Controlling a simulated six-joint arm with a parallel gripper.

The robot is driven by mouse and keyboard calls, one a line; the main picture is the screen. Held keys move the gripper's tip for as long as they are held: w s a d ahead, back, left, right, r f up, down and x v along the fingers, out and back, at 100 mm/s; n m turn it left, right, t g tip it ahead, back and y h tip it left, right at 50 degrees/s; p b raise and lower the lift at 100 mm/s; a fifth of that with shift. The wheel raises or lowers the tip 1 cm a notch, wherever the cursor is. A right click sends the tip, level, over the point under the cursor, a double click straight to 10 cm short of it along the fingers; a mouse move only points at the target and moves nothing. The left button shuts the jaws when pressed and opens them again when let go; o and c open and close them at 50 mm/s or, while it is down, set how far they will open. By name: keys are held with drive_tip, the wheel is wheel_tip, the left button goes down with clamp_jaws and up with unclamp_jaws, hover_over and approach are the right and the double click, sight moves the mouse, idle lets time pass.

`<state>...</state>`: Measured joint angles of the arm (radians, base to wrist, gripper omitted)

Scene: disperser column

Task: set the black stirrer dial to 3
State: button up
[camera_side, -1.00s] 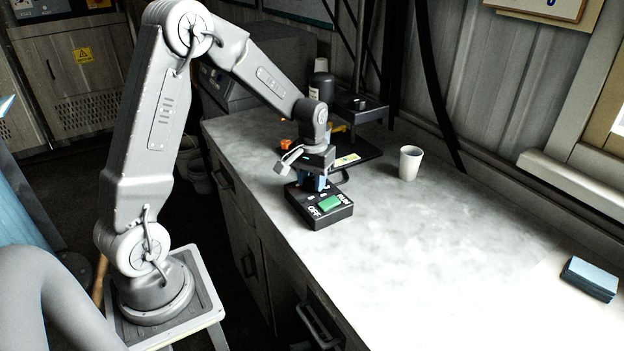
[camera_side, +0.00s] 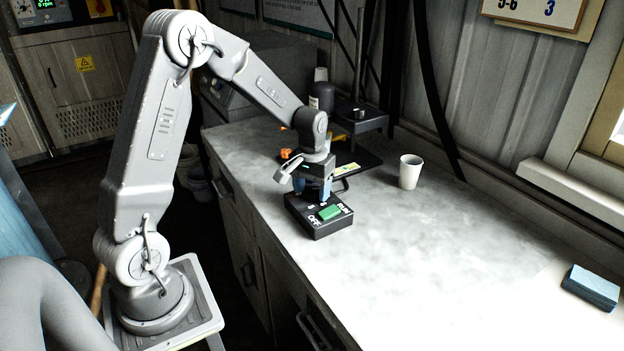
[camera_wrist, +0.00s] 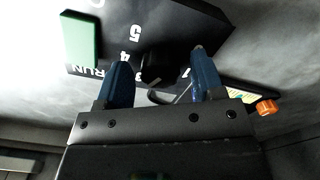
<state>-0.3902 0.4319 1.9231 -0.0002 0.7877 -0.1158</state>
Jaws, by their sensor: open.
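The black control box (camera_side: 318,228) sits on the grey bench top, with a green rocker (camera_side: 330,212) marked RUN and OFF on its upper face. My gripper (camera_side: 317,192) is pointed down over the rear of the box. In the wrist view the box (camera_wrist: 190,22) fills the top, with the green rocker (camera_wrist: 78,40) at left. The black dial (camera_wrist: 152,68) shows between my gripper's two blue fingers (camera_wrist: 158,68), which are open with gaps beside it. White numerals including 5, 4 and 3 ring the dial.
A white cup (camera_side: 410,172) stands right of the box. A dark stand (camera_side: 358,117) with a black bottle (camera_side: 321,95) is behind. A blue block (camera_side: 591,287) lies at far right. An orange piece (camera_wrist: 266,106) is near a yellow label. The bench's right middle is clear.

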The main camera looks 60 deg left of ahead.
sight(312, 189)
wheel_tip(312, 189, up, 14)
idle(0.4)
drive_tip(key=shift+f, duration=0.15)
drive_tip(key=s+d+r+m+t, duration=0.3)
drive_tip(key=s+d+m+t, duration=0.2)
drive_tip(key=s+d, duration=1)
drive_tip(key=s, duration=0.4)
drive_tip(key=shift+d+r+m+t, duration=0.2)
drive_tip(key=shift+d+m+t, duration=0.1)
drive_tip(key=shift+d+m, duration=0.1)
